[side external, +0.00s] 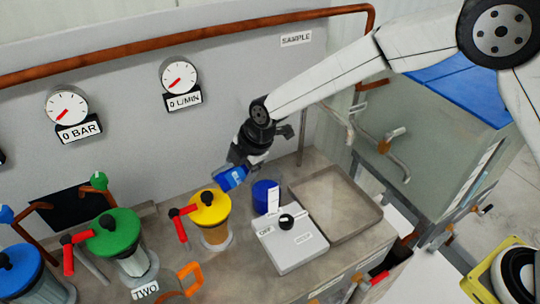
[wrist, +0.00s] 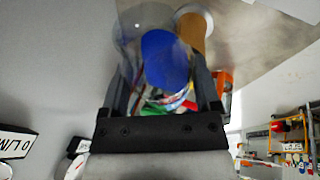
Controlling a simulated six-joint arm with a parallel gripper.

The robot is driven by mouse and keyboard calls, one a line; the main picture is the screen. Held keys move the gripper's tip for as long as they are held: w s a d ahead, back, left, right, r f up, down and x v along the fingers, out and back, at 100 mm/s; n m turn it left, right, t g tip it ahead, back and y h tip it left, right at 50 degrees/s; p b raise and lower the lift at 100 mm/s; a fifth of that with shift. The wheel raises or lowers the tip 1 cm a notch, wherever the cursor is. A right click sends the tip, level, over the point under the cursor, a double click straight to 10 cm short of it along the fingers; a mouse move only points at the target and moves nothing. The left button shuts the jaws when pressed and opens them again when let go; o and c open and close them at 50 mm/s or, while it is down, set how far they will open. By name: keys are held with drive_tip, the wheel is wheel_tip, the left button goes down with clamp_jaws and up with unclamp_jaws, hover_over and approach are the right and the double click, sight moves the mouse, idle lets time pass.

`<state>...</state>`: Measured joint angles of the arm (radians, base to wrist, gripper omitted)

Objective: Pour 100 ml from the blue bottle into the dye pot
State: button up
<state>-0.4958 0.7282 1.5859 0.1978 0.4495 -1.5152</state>
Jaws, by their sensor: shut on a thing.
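My gripper (side external: 250,150) hangs over the counter and is shut on the blue bottle (side external: 230,178), which is tilted and carries a small white mark. The bottle is above the right side of the yellow-topped vessel (side external: 209,208), apart from it as far as I can tell. In the wrist view the blue bottle (wrist: 166,62) lies between the two fingers of my gripper (wrist: 163,88); its far end is blurred. A blue round pot (side external: 264,196) with a white upright strip stands on the counter to the right; I cannot tell whether it is the dye pot.
A switch box (side external: 290,248) and a shallow tray (side external: 338,205) lie right of the blue pot. Gauges (side external: 67,107) and a copper pipe (side external: 180,45) line the wall behind.

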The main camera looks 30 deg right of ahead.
sight(226, 167)
drive_tip(key=shift+a+r, duration=0.1)
drive_tip(key=shift+r, duration=0.05)
